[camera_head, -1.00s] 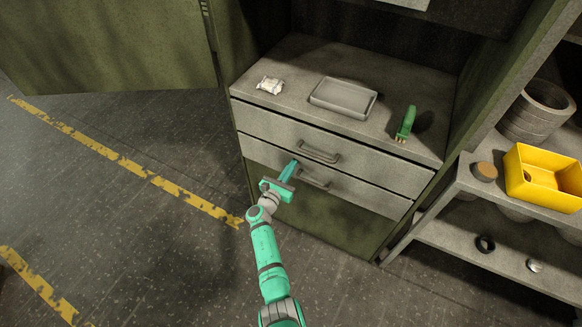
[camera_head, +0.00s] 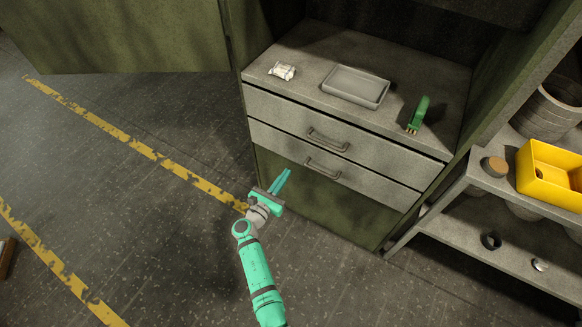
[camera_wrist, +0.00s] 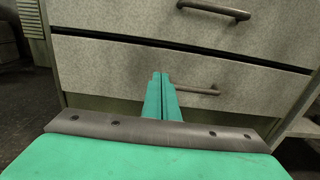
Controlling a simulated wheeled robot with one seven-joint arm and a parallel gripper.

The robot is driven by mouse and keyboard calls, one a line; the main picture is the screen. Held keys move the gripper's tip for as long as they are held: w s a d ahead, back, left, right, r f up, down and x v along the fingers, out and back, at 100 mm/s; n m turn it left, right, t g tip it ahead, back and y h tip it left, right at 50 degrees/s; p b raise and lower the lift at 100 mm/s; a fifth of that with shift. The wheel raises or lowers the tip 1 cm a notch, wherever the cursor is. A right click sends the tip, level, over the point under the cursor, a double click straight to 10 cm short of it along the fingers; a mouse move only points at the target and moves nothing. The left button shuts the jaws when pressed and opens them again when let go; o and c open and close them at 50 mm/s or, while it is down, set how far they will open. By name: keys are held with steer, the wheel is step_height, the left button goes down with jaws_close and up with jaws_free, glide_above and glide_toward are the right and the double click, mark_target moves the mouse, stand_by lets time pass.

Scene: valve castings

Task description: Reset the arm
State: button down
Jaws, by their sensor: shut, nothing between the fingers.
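My teal gripper (camera_head: 284,179) is in front of the cabinet, below and left of the lower drawer's handle, with clear space between them in the head view. Its two fingers are together and hold nothing; they also show in the wrist view (camera_wrist: 161,80), pointing at the lower drawer (camera_wrist: 130,68). The lower drawer's handle (camera_head: 322,168) appears just right of the fingertips in the wrist view. The upper drawer (camera_head: 285,112) has a similar handle (camera_head: 328,140). Both drawers look shut.
On the cabinet top are a small white packet (camera_head: 282,71), a grey tray (camera_head: 328,81) and a green object (camera_head: 418,115). An open green door (camera_head: 120,40) stands left. A shelf with a yellow bin (camera_head: 540,190) stands right.

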steer(key=shift+s+a, duration=0.45)
steer(key=shift+s, duration=0.15)
steer(key=s+a+f+m+g+y, duration=0.1)
steer(key=s+f+m+g+y, duration=0.2)
steer(key=s+f, duration=0.5)
steer(key=s+a+f+m+y, duration=0.1)
steer(key=s+f+m+y, duration=0.3)
steer(key=s, duration=0.8)
steer(key=s+a+m+y, duration=0.1)
steer(key=s+m, duration=0.5)
steer(key=s, duration=0.3)
steer(key=s+a+r+m+t+y, duration=0.1)
steer(key=s+r+m+y, duration=0.2)
steer(key=s+r+m, duration=0.65)
steer(key=s+d+r+m+t, duration=0.1)
steer(key=s+r+m, duration=0.2)
steer(key=r, duration=0.6)
steer(key=s+d+r+m+t, duration=0.1)
steer(key=s+r, duration=0.4)
steer(key=r, duration=0.5)
steer(key=d+m, duration=0.1)
steer(key=m, duration=0.1)
steer(key=shift+r+m+t+h, duration=0.3)
steer(key=shift+m, duration=0.05)
